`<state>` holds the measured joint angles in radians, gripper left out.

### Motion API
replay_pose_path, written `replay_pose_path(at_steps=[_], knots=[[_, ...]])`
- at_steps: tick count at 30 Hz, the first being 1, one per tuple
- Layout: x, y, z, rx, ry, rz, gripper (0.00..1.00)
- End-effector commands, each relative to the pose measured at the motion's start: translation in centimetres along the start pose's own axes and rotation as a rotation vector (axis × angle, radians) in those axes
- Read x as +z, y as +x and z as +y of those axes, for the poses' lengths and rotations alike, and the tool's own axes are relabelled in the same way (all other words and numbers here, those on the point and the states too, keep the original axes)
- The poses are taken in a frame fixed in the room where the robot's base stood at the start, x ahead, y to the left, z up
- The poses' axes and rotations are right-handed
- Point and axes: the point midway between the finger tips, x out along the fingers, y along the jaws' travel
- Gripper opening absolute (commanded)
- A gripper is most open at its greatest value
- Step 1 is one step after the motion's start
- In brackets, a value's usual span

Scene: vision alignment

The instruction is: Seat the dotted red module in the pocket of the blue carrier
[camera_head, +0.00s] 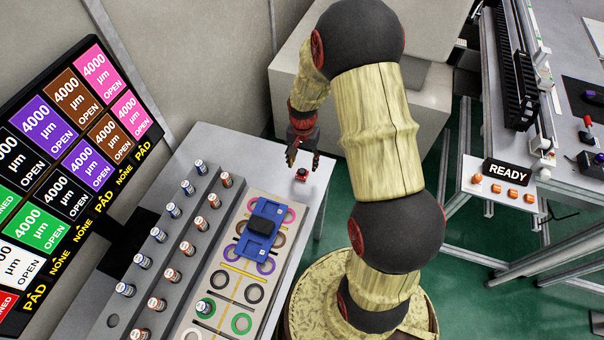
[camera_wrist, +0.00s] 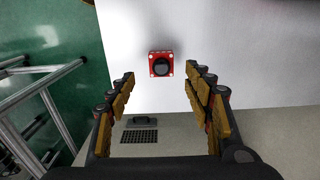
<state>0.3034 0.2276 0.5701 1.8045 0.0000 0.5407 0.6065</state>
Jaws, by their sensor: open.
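The red module (camera_head: 302,174) sits on the pale table near its far right end. In the wrist view the red module (camera_wrist: 161,64) is a small square with pale dots at its corners and a round black top. My gripper (camera_head: 302,151) is open and empty, above and just beyond the module in the head view. In the wrist view my gripper (camera_wrist: 165,88) has its fingers apart, with the module ahead between their lines and not touched.
Rows of small capped cylinders (camera_head: 188,187) stand on a grey rack left of the carrier. A colour status display (camera_head: 62,150) stands at the left. A grey cabinet (camera_head: 430,110) is behind my arm. The table around the module is clear.

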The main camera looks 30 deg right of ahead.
Motion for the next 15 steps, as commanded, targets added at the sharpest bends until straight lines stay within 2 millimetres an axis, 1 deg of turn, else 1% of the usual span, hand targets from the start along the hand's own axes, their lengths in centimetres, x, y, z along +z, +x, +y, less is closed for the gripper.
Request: replay_pose_path(at_steps=[5, 12, 15], knots=[[0.1, 1.4, -0.1, 0.000, -0.001, 0.000, 0.52], [0.2, 4.9, -0.2, 0.001, -0.001, -0.001, 0.52], [0.2, 5.4, -0.3, -0.001, -0.001, 0.001, 0.52]])
